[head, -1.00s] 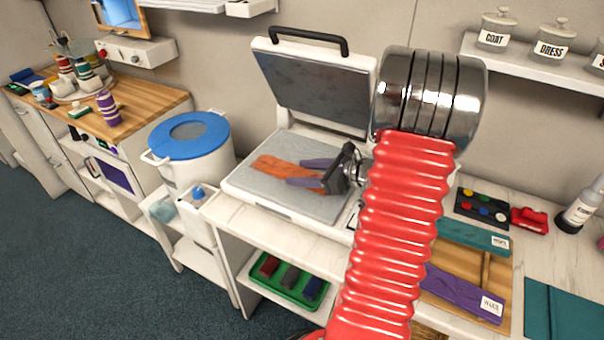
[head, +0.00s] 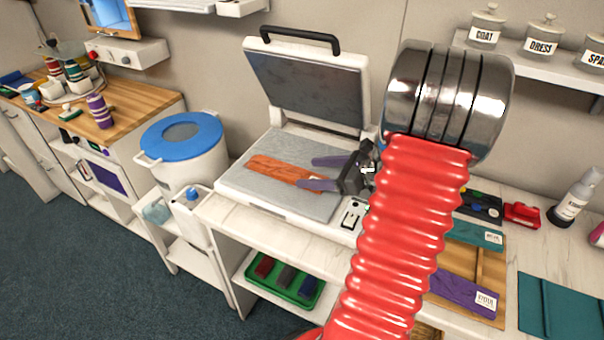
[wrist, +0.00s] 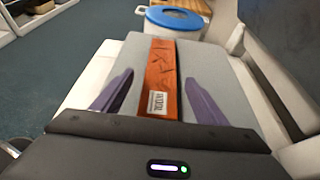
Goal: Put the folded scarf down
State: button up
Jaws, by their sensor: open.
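The folded scarf (head: 286,171) is a flat orange strip with dark marks, lying on the grey pad of the open press (head: 240,184). In the wrist view the scarf (wrist: 164,72) runs away from me, with a white label on its near end. My gripper (head: 322,173) is open, with its purple fingers spread at the scarf's near end. In the wrist view the fingers of my gripper (wrist: 155,95) stand on either side of the scarf, apart from it. The palm hides whatever part of the scarf lies nearest me.
The press lid (head: 310,88) stands raised behind the pad. A white bin with a blue lid (head: 182,135) stands to the left. A green tray (head: 286,283) sits on the shelf below. Folded teal (head: 474,236) and purple (head: 466,293) pieces lie on the right.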

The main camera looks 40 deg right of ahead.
jog(key=v, duration=0.5)
jog(key=shift+s+d+r, duration=0.1)
jog(key=shift+s+r, duration=0.1)
jog(key=shift+s, duration=0.15)
dwell(0.4)
jog(key=w+a+r+n+g+y, duration=0.2)
jog(key=a+n+g, duration=0.5)
jog(key=a+n, duration=1.1)
jog(key=s+a+r+n+h, duration=0.3)
jog(key=s+a+n, duration=0.1)
jog(key=a+n, duration=0.3)
jog(key=s+a+r+n+h, duration=0.3)
jog(key=a+n, duration=0.4)
jog(key=a, duration=0.3)
jog(key=shift+s+a+r+h, duration=0.3)
jog(key=shift+s+r, duration=0.1)
jog(key=shift+r, duration=0.15)
